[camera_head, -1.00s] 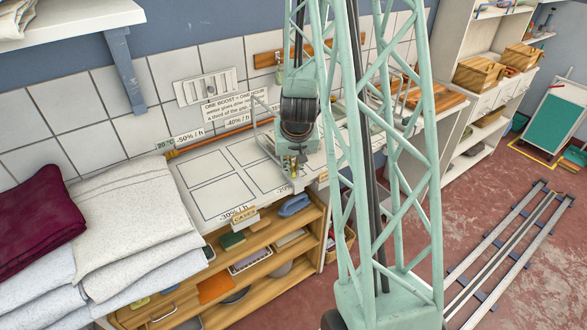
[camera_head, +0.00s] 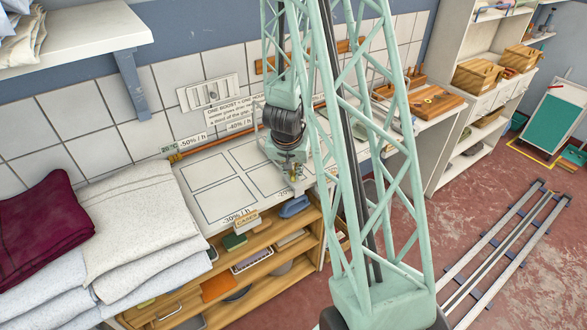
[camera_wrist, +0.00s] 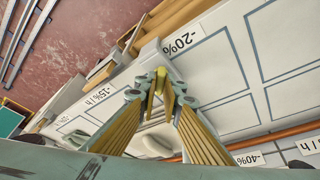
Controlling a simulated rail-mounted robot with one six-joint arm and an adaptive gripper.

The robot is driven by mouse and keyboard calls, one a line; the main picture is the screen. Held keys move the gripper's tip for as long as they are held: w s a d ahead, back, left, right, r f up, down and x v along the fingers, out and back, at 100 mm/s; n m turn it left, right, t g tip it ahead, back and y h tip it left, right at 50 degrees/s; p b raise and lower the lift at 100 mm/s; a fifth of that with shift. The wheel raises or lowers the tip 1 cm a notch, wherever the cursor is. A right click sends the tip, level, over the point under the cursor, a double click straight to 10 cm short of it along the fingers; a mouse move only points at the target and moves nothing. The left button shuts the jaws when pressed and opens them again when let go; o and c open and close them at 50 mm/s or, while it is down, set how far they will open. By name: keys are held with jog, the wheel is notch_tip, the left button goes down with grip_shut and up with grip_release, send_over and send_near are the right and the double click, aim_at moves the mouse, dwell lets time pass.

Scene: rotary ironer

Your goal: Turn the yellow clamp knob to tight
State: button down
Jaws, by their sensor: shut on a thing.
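The yellow clamp knob (camera_wrist: 161,73) shows in the wrist view between the tips of my gripper (camera_wrist: 161,92). It is a small upright yellow piece at the front edge of the white worktop, near the -20% label. My gripper's two ribbed yellow fingers converge and are shut on it. In the head view my gripper (camera_head: 294,177) points down at the worktop's front edge, and the knob is too small and too covered there to make out clearly. I cannot tell how tight the clamp is.
The white worktop (camera_head: 218,196) carries outlined rectangles and percentage labels. Folded cloths (camera_head: 140,220) lie to the left. A blue iron-shaped object (camera_head: 294,207) sits on the wooden shelf just below my gripper. A wooden board (camera_head: 432,101) lies farther right.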

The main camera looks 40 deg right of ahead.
jog(key=shift+w+a+r+m+g+h+p, duration=0.15)
jog(key=shift+m+g+p, duration=0.35)
jog(key=shift+m+p, duration=1.5)
jog(key=shift+s+d+f+m+g+h+p, duration=0.1)
jog(key=shift+m+g+h+p, duration=0.3)
jog(key=shift+p, duration=3)
jog(key=m+p, duration=0.2)
jog(key=p, duration=0.1)
jog(key=shift+w+g, duration=0.1)
jog(key=shift+g, duration=0.3)
jog(key=shift+m+p, duration=0.7)
jog(key=shift+p, duration=0.2)
jog(key=shift+m+g+p, duration=0.4)
jog(key=shift+m+p, duration=0.1)
jog(key=shift+p, duration=0.1)
jog(key=c, duration=2.8)
grip_release()
jog(key=shift+w, duration=0.1)
jog(key=shift+v, duration=5.9)
